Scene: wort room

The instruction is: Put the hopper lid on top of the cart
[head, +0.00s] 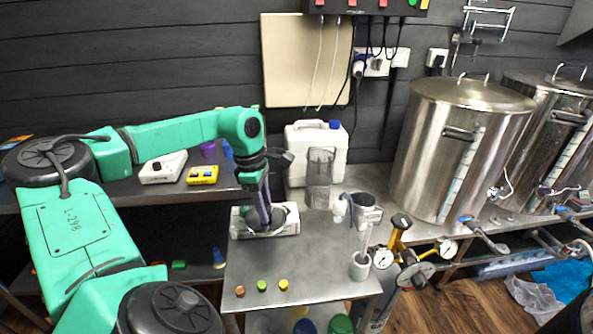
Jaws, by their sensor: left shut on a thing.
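The cart (305,262) is a steel-topped table in the middle of the head view. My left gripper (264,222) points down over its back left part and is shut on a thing. A grey round piece (287,217), which looks like the hopper lid, is at its fingertips. This piece is over a white, box-like item (241,224) at the cart's back left edge. The fingers hide part of the piece, and I cannot tell whether it touches the item below. My right gripper is not in view.
Several small caps (262,285) lie on the cart's front left. A clear cylinder (319,178), a grey cup (367,214) and a small pot with a rod (360,265) stand to the right. Large steel kettles (455,150) are farther right. The cart's middle is clear.

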